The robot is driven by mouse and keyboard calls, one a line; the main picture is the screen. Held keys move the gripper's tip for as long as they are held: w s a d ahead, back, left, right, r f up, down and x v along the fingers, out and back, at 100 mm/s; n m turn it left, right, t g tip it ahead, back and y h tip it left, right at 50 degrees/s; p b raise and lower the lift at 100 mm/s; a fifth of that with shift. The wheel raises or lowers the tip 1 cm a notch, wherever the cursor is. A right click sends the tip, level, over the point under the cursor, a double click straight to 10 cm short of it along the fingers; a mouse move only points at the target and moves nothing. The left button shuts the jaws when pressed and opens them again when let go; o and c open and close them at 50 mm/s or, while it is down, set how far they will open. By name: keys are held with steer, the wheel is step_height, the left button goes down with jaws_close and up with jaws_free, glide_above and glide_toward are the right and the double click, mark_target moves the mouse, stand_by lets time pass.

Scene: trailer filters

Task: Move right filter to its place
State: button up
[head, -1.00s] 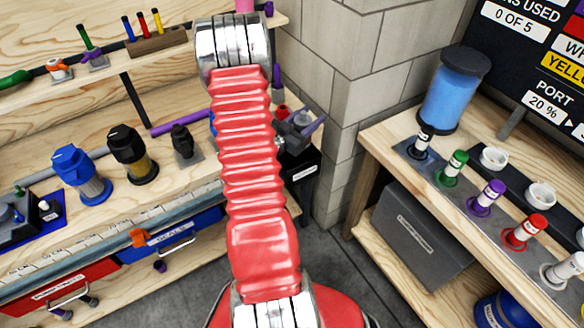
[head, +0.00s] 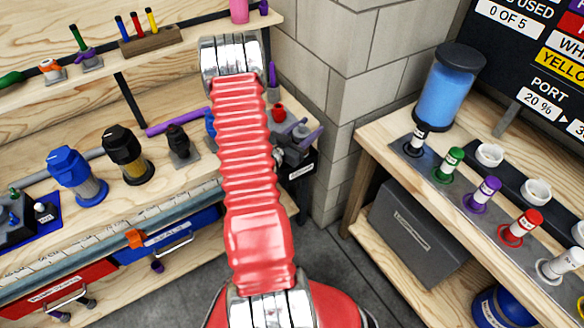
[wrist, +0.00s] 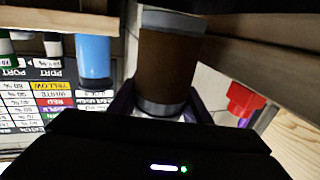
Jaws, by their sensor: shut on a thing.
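A brown cylindrical filter (wrist: 168,60) with grey end bands fills the top middle of the wrist view. My gripper (wrist: 162,103), with purple fingers, is shut on it, one finger on each side of its lower end. The lower end is partly hidden behind the gripper body. In the head view, my red arm covers the middle, and I cannot make out the held filter there. A blue filter (head: 78,175) and a black-topped amber filter (head: 128,155) stand on the left bench.
A blue cylinder with a dark lid (head: 446,90) stands on the right bench, beside a row of coloured-capped pieces (head: 484,197). A block wall (head: 340,50) fills the corner. A red object (wrist: 242,100) lies right of the filter in the wrist view.

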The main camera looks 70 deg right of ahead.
steer(key=shift+f, duration=0.2)
steer(key=o, duration=1.1)
steer(key=shift+o, duration=0.2)
steer(key=v, duration=1.3)
steer(key=shift+w+a, duration=0.15)
steer(key=shift+a, duration=0.2)
